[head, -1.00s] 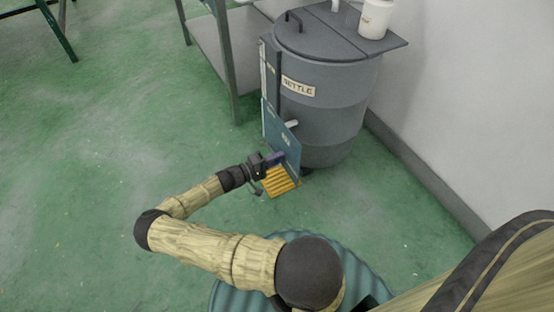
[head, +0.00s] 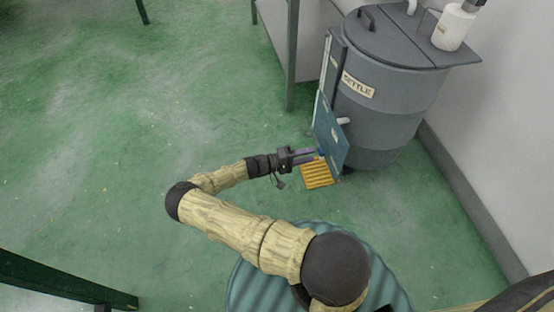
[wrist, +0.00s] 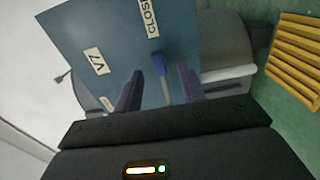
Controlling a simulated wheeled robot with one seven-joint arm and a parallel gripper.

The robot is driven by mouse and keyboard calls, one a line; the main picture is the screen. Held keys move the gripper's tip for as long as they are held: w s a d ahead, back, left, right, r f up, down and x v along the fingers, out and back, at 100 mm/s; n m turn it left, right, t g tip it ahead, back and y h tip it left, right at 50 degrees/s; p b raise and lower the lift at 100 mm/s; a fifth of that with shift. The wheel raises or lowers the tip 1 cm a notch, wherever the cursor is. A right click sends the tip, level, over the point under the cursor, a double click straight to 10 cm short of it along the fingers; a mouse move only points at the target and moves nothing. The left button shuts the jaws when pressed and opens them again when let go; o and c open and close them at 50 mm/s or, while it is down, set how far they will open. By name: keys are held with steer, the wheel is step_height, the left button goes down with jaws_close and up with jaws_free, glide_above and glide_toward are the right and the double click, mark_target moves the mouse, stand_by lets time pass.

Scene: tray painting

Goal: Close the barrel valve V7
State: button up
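The barrel (head: 385,105), a grey drum labelled SETTLE, stands against the wall in the head view. A blue-green valve panel (head: 331,133) is fixed on its near side. In the wrist view the panel (wrist: 112,40) carries a V7 label (wrist: 97,61) and a label reading CLOS, cut off at the frame's edge (wrist: 149,17). A valve lever (wrist: 161,75) with a blue grip sticks out from the panel. My gripper (wrist: 160,90) is open, with one finger on each side of the lever. A gap shows between the lever and each finger. In the head view my gripper (head: 318,154) is at the panel.
A yellow slatted grate (head: 317,175) lies on the floor below the panel. A white container (head: 453,27) stands on the barrel's lid. A table leg (head: 291,55) rises left of the barrel. The green floor (head: 110,120) to the left is clear.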

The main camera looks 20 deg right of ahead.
steer(key=w+a+p, duration=0.1)
steer(key=a+p, duration=0.1)
steer(key=a, duration=0.9)
steer(key=shift+w+a, duration=0.3)
